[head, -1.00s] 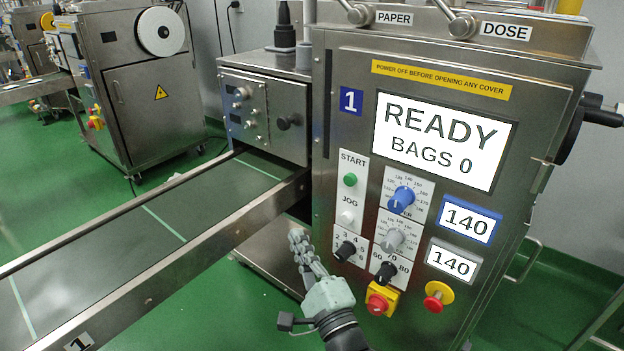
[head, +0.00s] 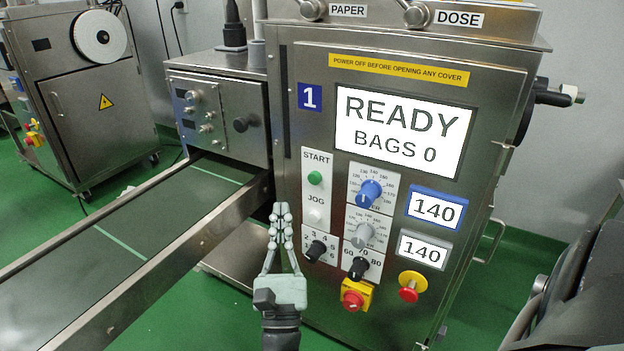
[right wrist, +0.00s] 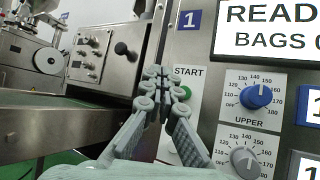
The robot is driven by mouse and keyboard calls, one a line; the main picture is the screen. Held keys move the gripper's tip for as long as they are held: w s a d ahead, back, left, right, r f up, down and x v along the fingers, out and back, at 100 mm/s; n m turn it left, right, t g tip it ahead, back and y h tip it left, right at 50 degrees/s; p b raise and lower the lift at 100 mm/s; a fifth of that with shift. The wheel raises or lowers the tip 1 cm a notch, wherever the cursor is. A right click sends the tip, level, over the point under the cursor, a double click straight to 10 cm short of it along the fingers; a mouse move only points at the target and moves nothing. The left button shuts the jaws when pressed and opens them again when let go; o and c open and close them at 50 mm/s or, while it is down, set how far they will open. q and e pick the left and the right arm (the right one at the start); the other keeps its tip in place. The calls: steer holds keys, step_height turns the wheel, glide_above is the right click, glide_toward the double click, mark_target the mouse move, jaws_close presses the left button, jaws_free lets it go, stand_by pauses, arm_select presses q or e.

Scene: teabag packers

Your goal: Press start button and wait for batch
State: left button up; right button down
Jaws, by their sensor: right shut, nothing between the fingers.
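The green start button (head: 315,178) is on the front panel of machine 1 (head: 300,65), under the START label, above the white JOG button (head: 316,215). The display (head: 403,131) reads READY, BAGS 0. My right gripper (head: 281,209) is shut and empty, pointing up, left of and a little below the start button in the head view. In the right wrist view the right gripper (right wrist: 157,74) partly overlaps the left edge of the start button (right wrist: 184,92); whether it touches cannot be told, and the button's left part is hidden. My left gripper is not in view.
A conveyor (head: 150,215) runs out at the left of the machine. Below JOG are a black selector (head: 316,250), a yellow-and-red switch (head: 352,300) and a red stop button (head: 409,290). Blue (head: 370,193) and grey knobs stick out to the right. Another machine (head: 90,110) stands at the back left.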

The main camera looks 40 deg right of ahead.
mark_target(315, 178)
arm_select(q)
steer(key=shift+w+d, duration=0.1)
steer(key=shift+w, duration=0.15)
arm_select(e)
steer(key=w+d, duration=0.3)
steer(key=d, duration=0.5)
steer(key=shift+w, duration=0.15)
steer(key=shift+a, duration=0.1)
arm_select(q)
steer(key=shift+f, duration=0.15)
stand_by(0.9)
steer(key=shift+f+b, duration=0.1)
steer(key=shift+b, duration=0.25)
arm_select(e)
steer(key=shift+w+d, duration=0.15)
steer(key=shift+d, duration=0.25)
